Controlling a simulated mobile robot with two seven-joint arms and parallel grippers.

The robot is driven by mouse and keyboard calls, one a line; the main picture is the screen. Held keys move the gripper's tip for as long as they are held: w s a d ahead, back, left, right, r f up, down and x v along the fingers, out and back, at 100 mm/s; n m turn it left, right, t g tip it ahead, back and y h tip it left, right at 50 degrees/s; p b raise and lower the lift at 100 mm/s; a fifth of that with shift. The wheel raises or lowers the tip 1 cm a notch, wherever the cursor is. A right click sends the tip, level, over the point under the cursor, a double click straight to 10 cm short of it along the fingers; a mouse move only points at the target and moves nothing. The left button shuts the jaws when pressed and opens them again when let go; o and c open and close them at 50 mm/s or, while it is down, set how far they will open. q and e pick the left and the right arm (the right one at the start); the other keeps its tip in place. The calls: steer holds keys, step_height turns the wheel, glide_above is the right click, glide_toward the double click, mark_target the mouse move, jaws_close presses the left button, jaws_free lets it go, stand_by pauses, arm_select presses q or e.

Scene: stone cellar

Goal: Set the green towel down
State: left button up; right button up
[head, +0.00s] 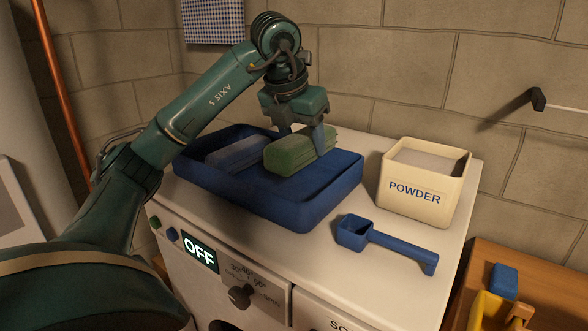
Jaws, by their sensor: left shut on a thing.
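The green towel (291,154) is a folded block in the head view, at or just above the floor of the blue tray (262,199). I cannot tell whether it touches the tray. My left gripper (302,140) reaches down from above and is shut on the green towel, with a finger at its right side. A folded blue towel (235,153) lies in the tray to the left of the green one. My right gripper is not in view.
The tray stands on a white washing machine (391,280) with an OFF display. A cream powder box (424,188) and a blue scoop (385,243) are right of the tray. A wooden surface (535,277) with blue and yellow items is at lower right. A stone wall stands behind.

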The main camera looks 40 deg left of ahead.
mark_target(294, 139)
arm_select(q)
steer(key=shift+f, duration=3)
steer(key=shift+f, duration=0.15)
steer(key=o, duration=1)
steer(key=p+v, duration=0.1)
steer(key=v, duration=1)
steer(key=shift+r, duration=0.2)
steer(key=shift+s+d+r, duration=0.1)
steer(key=shift+s+r, duration=0.15)
steer(key=shift+r, duration=0.2)
